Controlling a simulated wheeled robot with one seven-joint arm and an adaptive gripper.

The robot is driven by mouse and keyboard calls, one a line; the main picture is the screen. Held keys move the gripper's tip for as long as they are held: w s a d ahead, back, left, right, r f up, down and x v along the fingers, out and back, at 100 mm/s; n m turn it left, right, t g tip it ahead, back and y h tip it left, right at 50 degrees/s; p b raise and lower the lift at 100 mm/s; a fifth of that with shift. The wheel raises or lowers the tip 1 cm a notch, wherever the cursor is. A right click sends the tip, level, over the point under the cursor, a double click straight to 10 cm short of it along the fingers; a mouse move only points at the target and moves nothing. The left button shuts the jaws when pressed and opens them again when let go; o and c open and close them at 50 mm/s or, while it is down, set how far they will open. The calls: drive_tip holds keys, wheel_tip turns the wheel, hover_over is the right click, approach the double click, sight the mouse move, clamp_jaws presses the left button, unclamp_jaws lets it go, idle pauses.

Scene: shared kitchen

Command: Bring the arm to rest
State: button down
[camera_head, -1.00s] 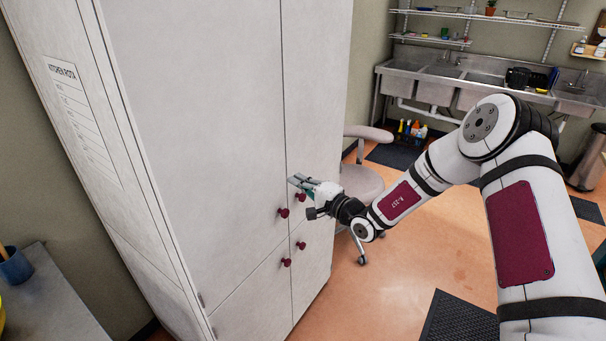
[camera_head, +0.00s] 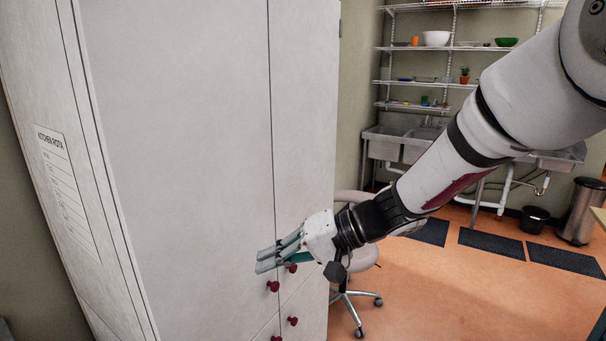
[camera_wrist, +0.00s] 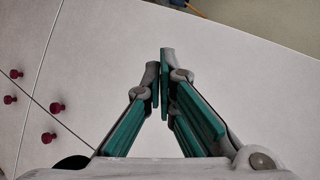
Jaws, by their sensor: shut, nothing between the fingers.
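My gripper (camera_head: 268,258) is in front of the white cabinet (camera_head: 185,150) in the head view, close to its dark red knobs (camera_head: 273,286). It is shut and empty. In the wrist view the fingertips of my gripper (camera_wrist: 164,85) meet, with the pale cabinet doors (camera_wrist: 235,75) behind them. The knobs (camera_wrist: 57,108) are at the left of that view, clear of the fingers. I cannot tell exactly how far the fingertips are from the cabinet front.
A swivel chair (camera_head: 362,258) stands just behind my gripper, beside the cabinet. A steel sink (camera_head: 385,145) and wall shelves (camera_head: 470,48) are at the back. A bin (camera_head: 582,212) and dark floor mats (camera_head: 492,243) are at the right. Orange floor (camera_head: 450,290) is open in front.

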drive_tip(key=s+d+r+t+h+b, duration=0.1)
drive_tip(key=s+d+r+t+h, duration=0.1)
drive_tip(key=s+d+h, duration=0.4)
drive_tip(key=s+d+r+m+t+h+b, duration=0.1)
drive_tip(key=s+d+h, duration=0.5)
drive_tip(key=s+d, duration=0.6)
drive_tip(key=d+r+t, duration=0.1)
drive_tip(key=d, duration=0.5)
drive_tip(key=shift+d+r+t, duration=0.25)
drive_tip(key=shift+d+t, duration=0.05)
drive_tip(key=shift+d, duration=0.05)
